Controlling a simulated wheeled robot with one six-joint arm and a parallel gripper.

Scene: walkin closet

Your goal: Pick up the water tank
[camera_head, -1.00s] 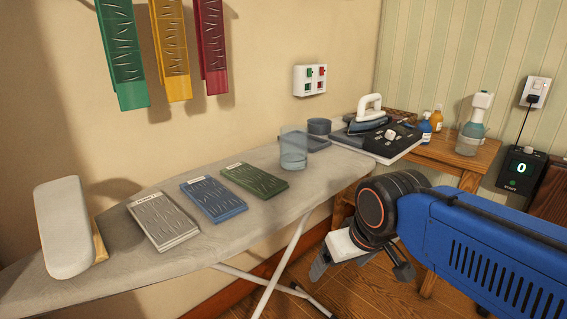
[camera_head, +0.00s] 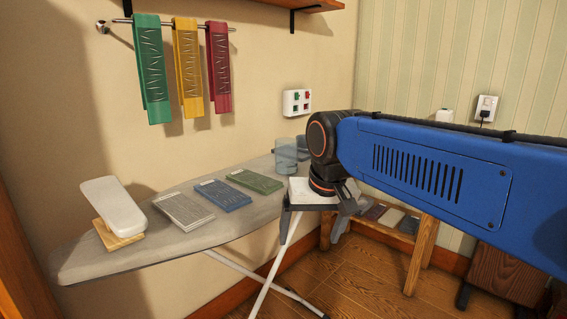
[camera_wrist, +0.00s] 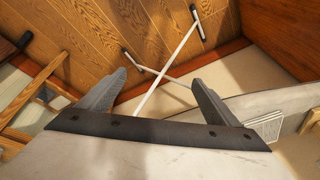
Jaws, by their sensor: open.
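A clear bluish cylinder (camera_head: 286,160), which looks like the water tank, stands upright toward the right end of the ironing board (camera_head: 130,258). Its right edge is close to my arm in the head view. My gripper (camera_head: 318,208) is open and empty, on the near side of the board's right part, pointing down. In the wrist view my gripper (camera_wrist: 160,82) has its two fingers spread with nothing between them, over floor and board legs. The cylinder does not show in the wrist view.
Grey, blue (camera_head: 222,195) and green folded cloths lie on the board. A pale pad on a wooden base (camera_head: 113,215) stands at its left end. Towels (camera_head: 187,68) hang on a wall rail. Floor (camera_head: 345,285) is open in front.

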